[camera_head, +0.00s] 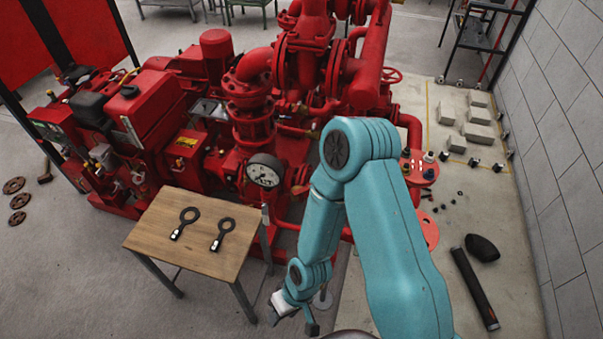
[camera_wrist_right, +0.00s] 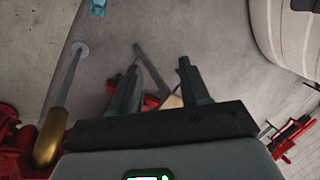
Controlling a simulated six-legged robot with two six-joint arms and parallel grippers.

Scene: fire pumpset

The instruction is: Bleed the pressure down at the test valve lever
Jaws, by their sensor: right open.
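I cannot make out the test valve lever in either view; my arm covers part of the pumpset. My left gripper is not in view.
The wooden table (camera_head: 200,257) stands left of my right gripper, with two ring-ended tools (camera_head: 187,222) (camera_head: 222,234) on it. Red pump pipework (camera_head: 250,90) fills the space beyond. A dark cylinder (camera_head: 474,288) and loose parts lie on the floor at right, beside a wall.

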